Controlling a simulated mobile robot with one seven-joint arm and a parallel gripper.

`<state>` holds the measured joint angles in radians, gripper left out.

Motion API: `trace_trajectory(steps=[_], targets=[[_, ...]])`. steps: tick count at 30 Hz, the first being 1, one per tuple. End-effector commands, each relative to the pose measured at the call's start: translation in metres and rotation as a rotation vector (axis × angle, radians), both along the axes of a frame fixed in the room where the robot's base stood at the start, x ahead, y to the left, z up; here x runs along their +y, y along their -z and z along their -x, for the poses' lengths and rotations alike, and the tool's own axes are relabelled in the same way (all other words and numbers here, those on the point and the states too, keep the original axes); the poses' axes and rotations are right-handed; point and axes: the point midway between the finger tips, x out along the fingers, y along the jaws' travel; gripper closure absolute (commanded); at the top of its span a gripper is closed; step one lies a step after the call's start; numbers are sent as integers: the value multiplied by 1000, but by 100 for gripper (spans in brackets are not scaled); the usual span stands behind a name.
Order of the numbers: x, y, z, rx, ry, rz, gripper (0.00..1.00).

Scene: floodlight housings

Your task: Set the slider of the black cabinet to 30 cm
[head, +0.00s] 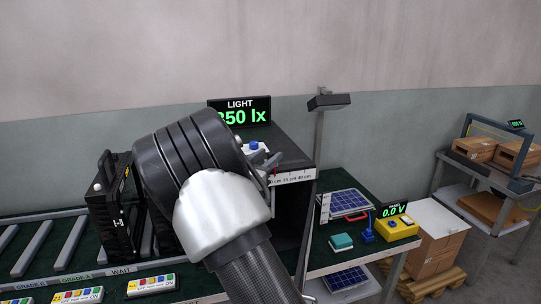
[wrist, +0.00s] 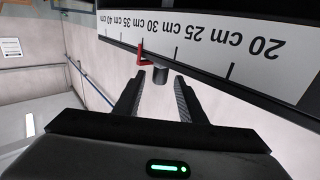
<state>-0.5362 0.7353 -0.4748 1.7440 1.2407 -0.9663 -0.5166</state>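The black cabinet (head: 308,146) stands behind my arm in the head view, with a white scale strip (head: 295,177) along its upper front edge. The wrist view shows the scale (wrist: 205,38) upside down, reading from 20 cm at right to 40 cm at left. A red pointer (wrist: 142,56) lies close to the 30 cm label; its exact reading is hard to tell. A grey slider knob (wrist: 160,76) sticks out beside the pointer. My gripper (wrist: 158,92) is open, with one finger on each side of the knob and visible gaps. In the head view my arm hides much of the cabinet.
A display (head: 240,111) above the cabinet reads LIGHT, with its first digit partly covered. A lamp on a post (head: 329,102) stands right of the cabinet. A solar panel (head: 347,202) and a yellow meter box (head: 397,228) are on the right bench. A black case (head: 110,208) stands left.

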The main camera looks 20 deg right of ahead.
Motion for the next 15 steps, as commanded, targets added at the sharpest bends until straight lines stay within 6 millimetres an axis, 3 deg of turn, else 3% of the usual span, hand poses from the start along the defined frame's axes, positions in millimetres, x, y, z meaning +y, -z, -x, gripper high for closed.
trace_trajectory(steps=[15], targets=[[87,-1,86,0,-4,0,63]])
